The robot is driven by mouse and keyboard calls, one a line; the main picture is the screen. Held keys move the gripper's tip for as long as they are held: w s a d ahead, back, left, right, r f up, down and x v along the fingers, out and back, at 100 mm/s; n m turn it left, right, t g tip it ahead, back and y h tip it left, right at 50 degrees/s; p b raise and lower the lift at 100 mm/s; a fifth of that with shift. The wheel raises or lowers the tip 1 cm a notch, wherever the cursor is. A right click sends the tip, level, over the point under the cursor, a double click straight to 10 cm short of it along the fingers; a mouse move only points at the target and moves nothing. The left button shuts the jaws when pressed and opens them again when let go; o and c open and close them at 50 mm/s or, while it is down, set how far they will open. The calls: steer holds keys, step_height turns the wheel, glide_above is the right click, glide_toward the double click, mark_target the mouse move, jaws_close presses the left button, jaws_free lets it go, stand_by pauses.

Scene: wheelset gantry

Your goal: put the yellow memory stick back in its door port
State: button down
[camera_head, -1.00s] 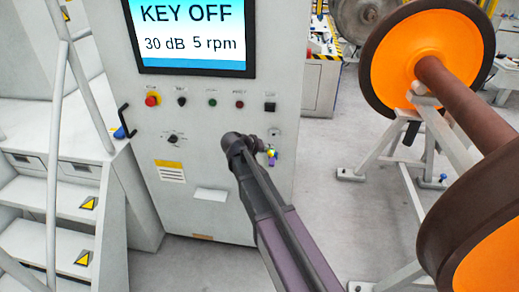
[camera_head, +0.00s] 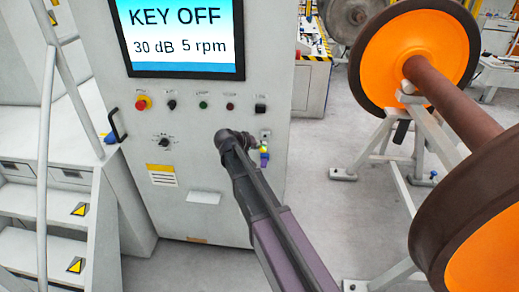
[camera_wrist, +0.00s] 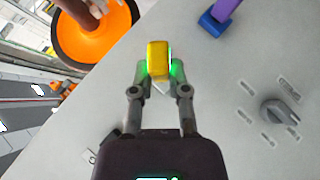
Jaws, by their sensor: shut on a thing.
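My gripper (camera_wrist: 159,72) is shut on the yellow memory stick (camera_wrist: 158,58), with a finger on each side of it and green glow at the fingertips. The stick is in front of the pale cabinet door (camera_wrist: 215,90); I cannot tell whether it touches the door. In the head view the stick (camera_head: 264,146) is a tiny yellow patch beside the end of my arm, low on the right of the door. A blue block with a purple piece (camera_wrist: 222,15) is on the door at the top right of the wrist view. The stick's port cannot be made out.
A dark rotary knob (camera_wrist: 280,112) stands out from the door. Above are a screen (camera_head: 180,38) reading KEY OFF and a row of buttons (camera_head: 203,105). An orange wheelset (camera_head: 410,60) on a stand is at right, and steps (camera_head: 45,220) at left.

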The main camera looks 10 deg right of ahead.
mark_target(263, 152)
steer(key=shift+w+d, duration=0.2)
steer(key=shift+w, duration=0.35)
steer(key=shift+w+d, duration=0.2)
steer(key=shift+w, duration=0.35)
steer(key=shift+w+d, duration=0.2)
steer(key=shift+w, duration=0.4)
steer(key=shift+w+d, duration=0.2)
steer(key=shift+w, duration=0.4)
stand_by(1.4)
steer(key=c, duration=0.5)
jaws_free()
steer(key=shift+c, duration=0.2)
steer(key=shift+s+a, duration=0.45)
steer(key=shift+s, duration=0.9)
steer(key=shift+s+a, duration=0.4)
steer(key=shift+s, duration=0.9)
steer(key=shift+s+a, duration=0.45)
steer(key=shift+s, duration=0.9)
steer(key=s+f+g+y, duration=0.3)
steer(key=s+f+y, duration=0.1)
steer(key=s, duration=0.8)
steer(key=s+d+f+g+y, duration=0.1)
steer(key=s+f+y, duration=0.3)
steer(key=s, duration=0.7)
steer(key=shift+s+f+g+y, duration=0.2)
steer(key=shift+s+g+y, duration=0.15)
steer(key=shift+g+y, duration=0.55)
